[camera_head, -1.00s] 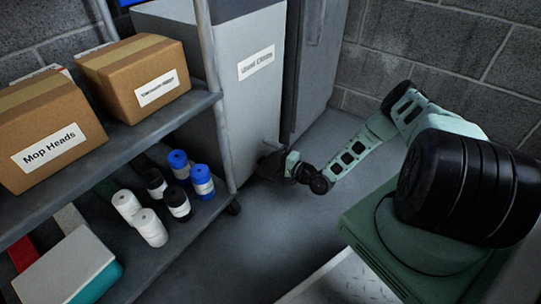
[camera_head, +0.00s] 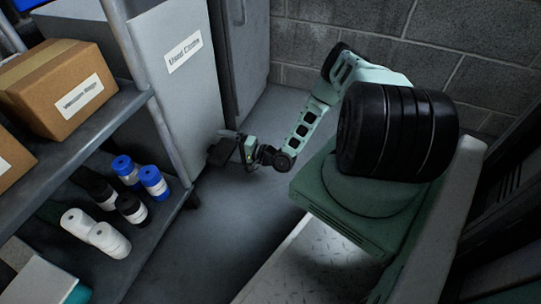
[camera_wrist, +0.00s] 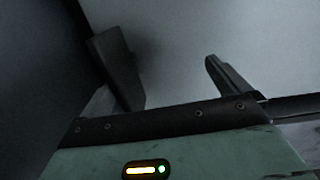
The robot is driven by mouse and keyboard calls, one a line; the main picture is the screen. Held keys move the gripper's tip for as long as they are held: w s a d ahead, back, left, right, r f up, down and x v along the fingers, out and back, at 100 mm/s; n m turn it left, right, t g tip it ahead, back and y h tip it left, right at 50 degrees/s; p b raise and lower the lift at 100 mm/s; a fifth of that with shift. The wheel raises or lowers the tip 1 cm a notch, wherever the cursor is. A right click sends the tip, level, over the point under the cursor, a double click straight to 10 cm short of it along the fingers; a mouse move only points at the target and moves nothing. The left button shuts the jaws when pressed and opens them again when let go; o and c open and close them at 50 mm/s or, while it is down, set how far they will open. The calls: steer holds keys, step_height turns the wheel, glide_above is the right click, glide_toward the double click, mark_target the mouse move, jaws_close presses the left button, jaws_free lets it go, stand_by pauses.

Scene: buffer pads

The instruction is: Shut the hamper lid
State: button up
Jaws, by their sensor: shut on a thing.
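The hamper (camera_head: 172,95) is a tall light grey box at the upper left of the head view. Its label (camera_head: 184,51) seems to read "Used Cloths". My gripper (camera_head: 222,148) is low by the hamper's lower right front corner. The wrist view shows my gripper's two dark fingers (camera_wrist: 172,75) well apart, against a pale grey surface.
A metal shelf (camera_head: 125,95) stands at the left, close to the hamper. A grey cabinet (camera_head: 248,60) stands behind the hamper. The floor (camera_head: 228,215) before my gripper is clear.

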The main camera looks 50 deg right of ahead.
steer(key=shift+s+d+r, duration=0.35)
steer(key=shift+s+r, duration=0.05)
steer(key=shift+s, duration=0.2)
steer(key=shift+s+d+r, duration=0.3)
steer(key=shift+s+r, duration=0.05)
steer(key=shift+s, duration=0.25)
steer(key=shift+s+d, duration=0.1)
steer(key=shift+s, duration=0.2)
steer(key=shift+c, duration=1.2)
steer(key=shift+s+d, duration=0.15)
steer(key=shift+s, duration=0.15)
steer(key=c, duration=0.8)
steer(key=shift+a+f+p+v, duration=0.1)
steer(key=shift+f+p+v, duration=0.05)
steer(key=shift+v, duration=1.95)
steer(key=shift+a+f+p+v, duration=0.1)
steer(key=shift+f+p+v, duration=0.1)
steer(key=shift+v, duration=1.9)
steer(key=shift+a+f+p+v, duration=0.1)
steer(key=shift+p+v, duration=0.05)
steer(key=shift+v, duration=1.95)
steer(key=shift+c, duration=0.2)
steer(key=shift+s, duration=0.15)
